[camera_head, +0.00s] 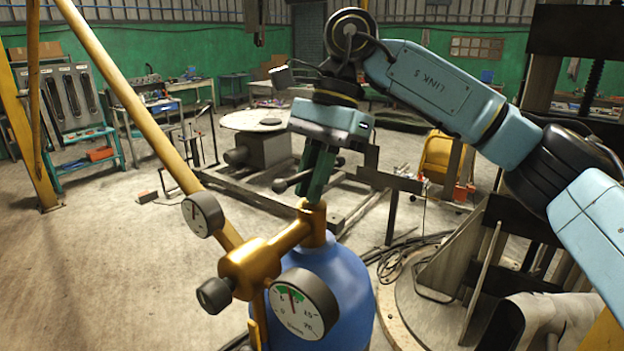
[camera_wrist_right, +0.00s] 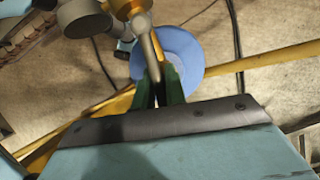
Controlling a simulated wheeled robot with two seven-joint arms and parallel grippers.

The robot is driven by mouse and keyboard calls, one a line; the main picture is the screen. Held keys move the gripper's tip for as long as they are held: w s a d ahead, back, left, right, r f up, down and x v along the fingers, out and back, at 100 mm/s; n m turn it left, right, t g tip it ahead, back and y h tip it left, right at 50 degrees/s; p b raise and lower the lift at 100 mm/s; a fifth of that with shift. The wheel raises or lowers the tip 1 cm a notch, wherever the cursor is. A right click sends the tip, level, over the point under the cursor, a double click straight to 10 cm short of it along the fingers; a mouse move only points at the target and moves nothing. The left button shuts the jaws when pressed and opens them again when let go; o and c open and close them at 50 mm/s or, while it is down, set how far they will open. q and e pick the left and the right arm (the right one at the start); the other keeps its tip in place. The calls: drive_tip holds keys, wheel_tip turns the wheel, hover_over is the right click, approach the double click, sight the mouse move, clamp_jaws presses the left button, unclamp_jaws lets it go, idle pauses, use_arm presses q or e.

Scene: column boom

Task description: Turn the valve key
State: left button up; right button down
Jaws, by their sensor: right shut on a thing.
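A blue gas cylinder (camera_head: 345,285) stands upright in the foreground, with a brass valve body (camera_head: 262,262) on top. The valve key (camera_head: 292,182) is a dark bar with a rounded end, sticking out to the left at the top of the valve. My right gripper (camera_head: 317,180) comes down from above, its green fingers shut on the key. In the right wrist view the grey key (camera_wrist_right: 148,55) runs between the green fingers (camera_wrist_right: 158,90), above the blue cylinder (camera_wrist_right: 185,55). The fingers hide part of the key and the valve top. My left gripper is not in view.
Two pressure gauges, a front one (camera_head: 303,304) and a left one (camera_head: 203,214), sit on the brass valve, beside a dark knob (camera_head: 214,295). A yellow slanted bar (camera_head: 140,115) passes behind the valve. Black cables (camera_head: 405,250) lie at right. Floor at left is clear.

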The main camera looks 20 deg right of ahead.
drive_tip(key=m+t+b, duration=0.1)
drive_tip(key=m+b, duration=0.1)
drive_tip(key=m+t+b, duration=0.1)
drive_tip(key=m, duration=0.2)
drive_tip(key=shift+f+y+b, duration=0.1)
drive_tip(key=shift+y+b, duration=0.2)
drive_tip(key=shift+b, duration=0.1)
drive_tip(key=m+t+b, duration=0.2)
drive_tip(key=m+b, duration=0.1)
drive_tip(key=m, duration=0.3)
drive_tip(key=shift+b, duration=0.3)
drive_tip(key=m+t+h+b, duration=0.1)
drive_tip(key=m, duration=0.2)
drive_tip(key=shift+m+h+b, duration=0.3)
drive_tip(key=shift+m+b, duration=0.05)
drive_tip(key=shift+m, duration=0.05)
drive_tip(key=shift+r+m+t+h+b, duration=0.2)
drive_tip(key=shift+m+t+h+b, duration=0.35)
drive_tip(key=shift+m, duration=0.95)
drive_tip(key=c, duration=1.4)
unclamp_jaws()
drive_tip(key=shift+f, duration=0.1)
